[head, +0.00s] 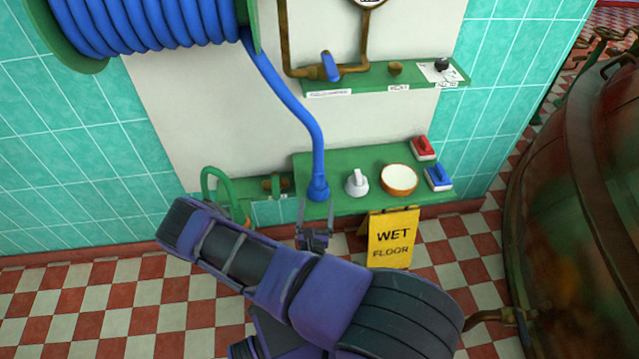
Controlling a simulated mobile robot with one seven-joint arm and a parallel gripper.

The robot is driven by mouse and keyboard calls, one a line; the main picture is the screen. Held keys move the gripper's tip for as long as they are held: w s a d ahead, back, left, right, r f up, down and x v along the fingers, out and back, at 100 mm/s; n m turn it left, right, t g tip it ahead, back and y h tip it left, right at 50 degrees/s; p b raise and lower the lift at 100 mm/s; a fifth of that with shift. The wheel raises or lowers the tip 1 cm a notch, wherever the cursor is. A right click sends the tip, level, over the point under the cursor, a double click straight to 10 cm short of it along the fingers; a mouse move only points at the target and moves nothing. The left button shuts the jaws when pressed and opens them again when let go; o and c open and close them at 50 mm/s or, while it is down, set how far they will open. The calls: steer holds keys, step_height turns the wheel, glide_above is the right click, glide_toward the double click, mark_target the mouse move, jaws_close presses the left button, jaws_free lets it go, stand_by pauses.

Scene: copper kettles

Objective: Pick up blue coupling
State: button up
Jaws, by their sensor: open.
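The blue coupling (318,187) is the flared end of a blue hose (292,98). It stands upright on the left part of the green shelf (345,160), near its front edge. My gripper (314,222) is open and empty, with its fingers pointing up the picture. In the picture its fingertips are just below and slightly left of the coupling. I cannot tell how far apart in depth they are. My purple arm covers the floor below the gripper.
A yellow wet floor sign (393,238) stands below the shelf. A blue hose reel (140,25) hangs upper left. A large copper kettle (570,190) fills the right.

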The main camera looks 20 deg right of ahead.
mark_target(318, 180)
steer(key=x, duration=0.7)
steer(key=shift+r+x, duration=0.2)
steer(key=shift+x, duration=2.5)
steer(key=shift+w+a, duration=0.1)
steer(key=shift+a, duration=0.1)
steer(key=shift+c, duration=0.3)
steer(key=c, duration=1.3)
step_height(318, 180, up, 10)
steer(key=shift+r+p, duration=0.1)
steer(key=shift+p, duration=0.55)
